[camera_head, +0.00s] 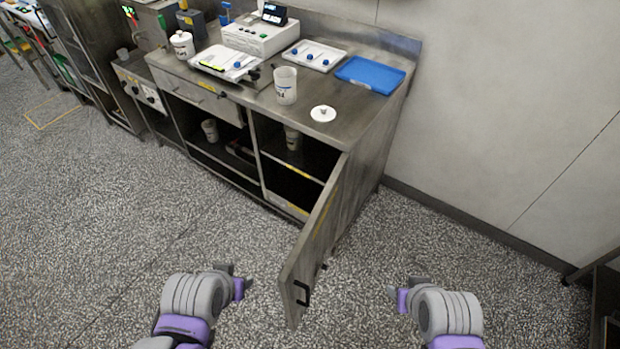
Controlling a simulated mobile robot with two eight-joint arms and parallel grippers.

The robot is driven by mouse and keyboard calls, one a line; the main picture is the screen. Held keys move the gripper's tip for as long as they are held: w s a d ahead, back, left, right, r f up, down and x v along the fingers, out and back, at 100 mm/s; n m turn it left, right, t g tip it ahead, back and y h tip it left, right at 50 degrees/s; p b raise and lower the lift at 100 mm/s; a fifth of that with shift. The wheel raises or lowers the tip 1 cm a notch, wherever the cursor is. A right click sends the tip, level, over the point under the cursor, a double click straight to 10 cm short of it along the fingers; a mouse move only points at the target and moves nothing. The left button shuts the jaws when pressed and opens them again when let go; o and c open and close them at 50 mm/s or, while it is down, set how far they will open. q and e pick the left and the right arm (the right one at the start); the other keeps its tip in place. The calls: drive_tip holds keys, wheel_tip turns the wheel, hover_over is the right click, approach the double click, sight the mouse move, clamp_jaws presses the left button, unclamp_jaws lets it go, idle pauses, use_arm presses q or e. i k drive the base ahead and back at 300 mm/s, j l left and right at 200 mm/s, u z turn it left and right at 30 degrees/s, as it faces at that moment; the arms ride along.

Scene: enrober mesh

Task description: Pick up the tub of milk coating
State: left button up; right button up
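Several pale tubs are in view, and I cannot read which one is milk coating. An uncovered white tub (285,86) stands on the steel counter, with a round white lid (323,114) lying to its right. A lidded white tub (182,45) stands at the counter's back left. Inside the cabinet, one tub (210,130) sits in the left bay and another tub (293,139) on the right bay's shelf, both in shadow. My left gripper (241,281) and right gripper (401,293) are over the floor in front, apart from all tubs; their finger gaps are unclear.
The cabinet door (315,240) hangs open toward me between my grippers. On the counter (345,130) are a blue tray (370,74), a white tray (314,55) with blue-knobbed items and a white machine (260,36). The speckled floor (130,240) is clear at left.

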sight(285, 76)
drive_tip(key=k+j, duration=0.2)
drive_tip(key=j, duration=1.25)
drive_tip(key=i+j, duration=0.2)
drive_tip(key=i, duration=0.2)
drive_tip(key=i+j, duration=0.25)
drive_tip(key=i, duration=0.2)
drive_tip(key=i+j, duration=0.2)
drive_tip(key=i, duration=0.6)
drive_tip(key=i+l, duration=0.15)
drive_tip(key=i, duration=0.2)
drive_tip(key=u, duration=0.05)
